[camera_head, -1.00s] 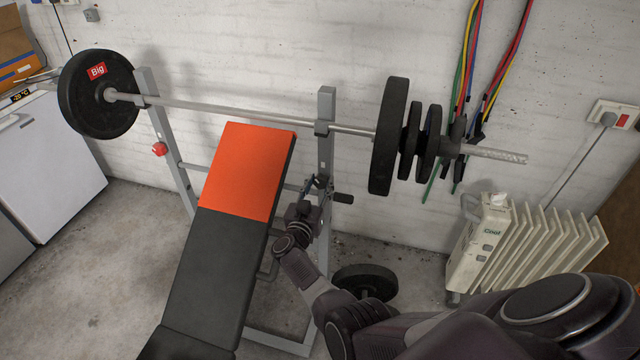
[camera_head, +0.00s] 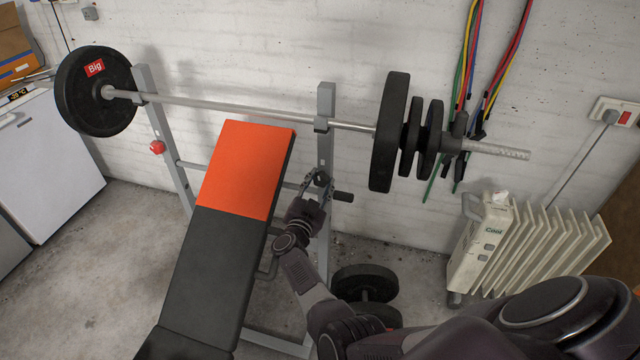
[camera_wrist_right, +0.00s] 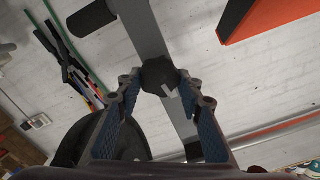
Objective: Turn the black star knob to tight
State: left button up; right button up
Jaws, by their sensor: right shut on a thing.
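The black star knob (camera_head: 322,178) sits on the right upright of the bench rack, below the bar. My right gripper (camera_head: 315,182) reaches it from below, with one finger on each side, and is shut on it. In the right wrist view the knob (camera_wrist_right: 158,74) lies between the fingertips of my right gripper (camera_wrist_right: 163,88), against the grey upright. A pale mark shows on the knob. I cannot read any tight or loose marking. My left gripper is in neither view.
The orange and black bench pad (camera_head: 248,170) is close left of my right gripper. A black peg (camera_head: 343,197) sticks out to the right. The loaded barbell (camera_head: 250,112) lies above. Weight plates (camera_head: 365,280) are below, and a heater (camera_head: 520,240) stands right.

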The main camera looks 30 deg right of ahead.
jog(key=shift+m, duration=0.7)
jog(key=o, duration=1.2)
jog(key=shift+w+f, duration=0.1)
jog(key=shift+c, duration=0.2)
